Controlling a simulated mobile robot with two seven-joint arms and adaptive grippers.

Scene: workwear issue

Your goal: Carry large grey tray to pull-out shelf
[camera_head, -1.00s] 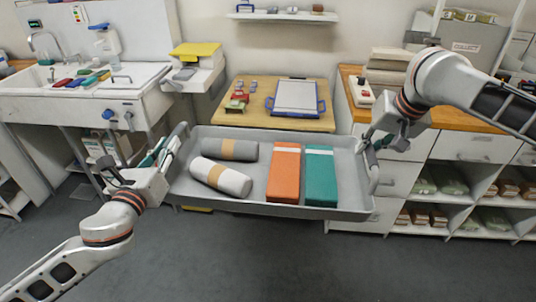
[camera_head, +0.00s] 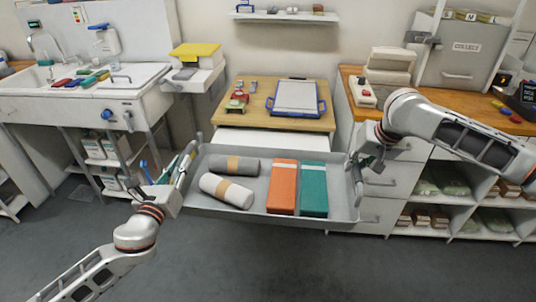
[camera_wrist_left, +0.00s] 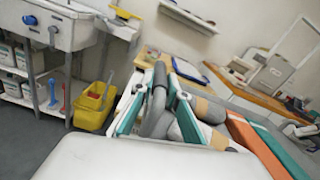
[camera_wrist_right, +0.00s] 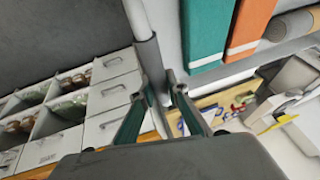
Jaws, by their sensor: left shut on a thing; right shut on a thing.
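The large grey tray (camera_head: 340,188) hangs level in front of the wooden-topped bench. It carries a dark grey roll (camera_head: 220,162), a light grey roll (camera_head: 225,190), an orange pack (camera_head: 283,188) and a teal pack (camera_head: 314,190). My left gripper (camera_head: 183,163) is shut on the tray's left handle, which shows between the fingers in the left wrist view (camera_wrist_left: 156,105). My right gripper (camera_head: 366,158) is shut on the right handle, seen in the right wrist view (camera_wrist_right: 150,60). A white surface, apparently the pull-out shelf (camera_head: 272,139), shows under the bench top, just behind the tray; the tray hides its front.
The wooden bench top (camera_head: 255,115) holds a blue-framed board (camera_head: 296,97) and small red items. A sink (camera_head: 75,100) stands left, and drawers with open shelves (camera_head: 440,185) stand right. A yellow bucket (camera_wrist_left: 95,105) is on the floor. Floor in front is clear.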

